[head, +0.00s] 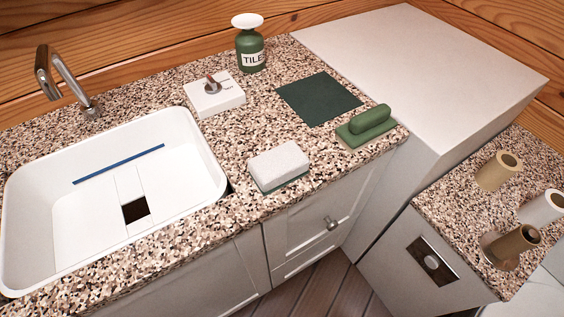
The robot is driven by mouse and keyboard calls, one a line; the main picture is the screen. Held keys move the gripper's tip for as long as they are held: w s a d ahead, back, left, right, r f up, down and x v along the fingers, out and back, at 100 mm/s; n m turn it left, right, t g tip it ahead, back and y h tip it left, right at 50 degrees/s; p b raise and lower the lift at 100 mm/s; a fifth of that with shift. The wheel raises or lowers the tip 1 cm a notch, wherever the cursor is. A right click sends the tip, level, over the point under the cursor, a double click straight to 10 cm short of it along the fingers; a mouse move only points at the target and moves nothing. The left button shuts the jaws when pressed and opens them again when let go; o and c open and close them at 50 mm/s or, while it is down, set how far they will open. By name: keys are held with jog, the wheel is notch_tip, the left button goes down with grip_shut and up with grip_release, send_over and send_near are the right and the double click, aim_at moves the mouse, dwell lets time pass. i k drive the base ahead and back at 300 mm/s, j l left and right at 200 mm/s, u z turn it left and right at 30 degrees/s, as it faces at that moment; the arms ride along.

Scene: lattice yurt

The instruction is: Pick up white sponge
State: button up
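The white sponge (279,165) lies on the speckled stone counter (235,140), near its front edge and just right of the sink. It is a white block with a thin green layer showing along its bottom edge. Nothing covers it from above. My gripper is not in the head view, so its state and its place relative to the sponge do not show.
Around the sponge are a white sink (75,215) with a faucet (65,80), a white box with a knob (214,95), a green bottle (250,50), a dark green mat (318,98) and a green-handled scrubber (367,128). A tall white cabinet (420,60) stands right.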

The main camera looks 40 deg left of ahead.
aim_at(271, 170)
jog(key=u, duration=1.25)
